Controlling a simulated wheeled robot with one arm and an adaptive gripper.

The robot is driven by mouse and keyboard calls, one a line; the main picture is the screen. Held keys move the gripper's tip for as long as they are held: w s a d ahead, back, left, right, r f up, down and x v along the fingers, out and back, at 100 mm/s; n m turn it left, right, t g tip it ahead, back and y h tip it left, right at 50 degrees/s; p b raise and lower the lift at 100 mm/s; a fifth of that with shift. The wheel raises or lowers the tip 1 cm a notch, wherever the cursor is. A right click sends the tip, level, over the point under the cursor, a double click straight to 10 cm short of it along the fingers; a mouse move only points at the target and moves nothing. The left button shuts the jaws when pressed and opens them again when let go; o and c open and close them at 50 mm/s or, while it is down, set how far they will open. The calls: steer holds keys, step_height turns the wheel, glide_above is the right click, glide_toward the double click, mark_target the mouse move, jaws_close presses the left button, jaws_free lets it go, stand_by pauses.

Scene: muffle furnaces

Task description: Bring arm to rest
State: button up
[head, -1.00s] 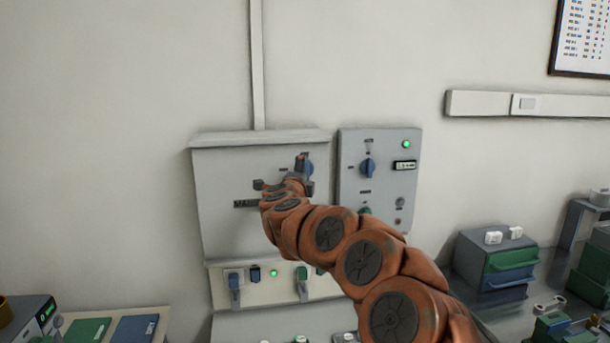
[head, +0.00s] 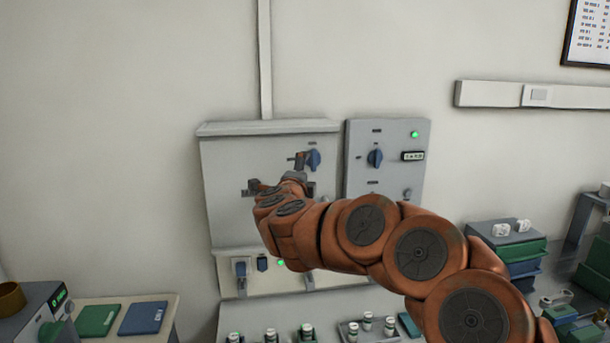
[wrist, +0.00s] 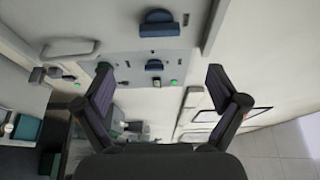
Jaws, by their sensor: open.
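My gripper (wrist: 160,85) is open and empty in the wrist view, its two dark fingers spread wide apart. In the head view my gripper (head: 278,180) is in front of the large grey wall panel (head: 225,160), near its blue rotary knob (head: 314,160). The orange arm reaches in from the lower right and hides part of the panel and its lower strip. I cannot tell from the head view how far the fingers are from the panel. The wrist view is turned and shows a blue knob (wrist: 158,25) on a panel beyond the fingers.
A second grey control box (head: 390,190) with a blue knob and green light is to the right. Stacked green and blue drawers (head: 515,262) stand on the right bench. Several small jars (head: 270,334) stand below the panel. Folders (head: 143,318) lie at lower left.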

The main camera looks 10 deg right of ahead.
stand_by(0.3)
steer(key=s+a+r+n+g+y, duration=0.1)
steer(key=s+a+r+n+y, duration=0.1)
steer(key=s+a+n+y, duration=1)
steer(key=s+a+f+n+g+y, duration=0.25)
steer(key=s+f+n+g, duration=0.35)
steer(key=s+f+n, duration=0.35)
steer(key=s+d+f+g+h, duration=0.2)
steer(key=s+d+f, duration=0.3)
steer(key=s, duration=0.6)
steer(key=s+d+f+g+h, duration=0.3)
steer(key=s+d+f+g, duration=0.2)
steer(key=s+d, duration=0.3)
steer(key=s+d+f+n+g+h, duration=0.1)
steer(key=s+d+f+g, duration=0.3)
steer(key=s, duration=1.1)
step_height(320, 180, down, 3)
steer(key=shift+s+d+f+h, duration=0.15)
steer(key=shift+d+h, duration=0.6)
steer(key=shift+d, duration=0.45)
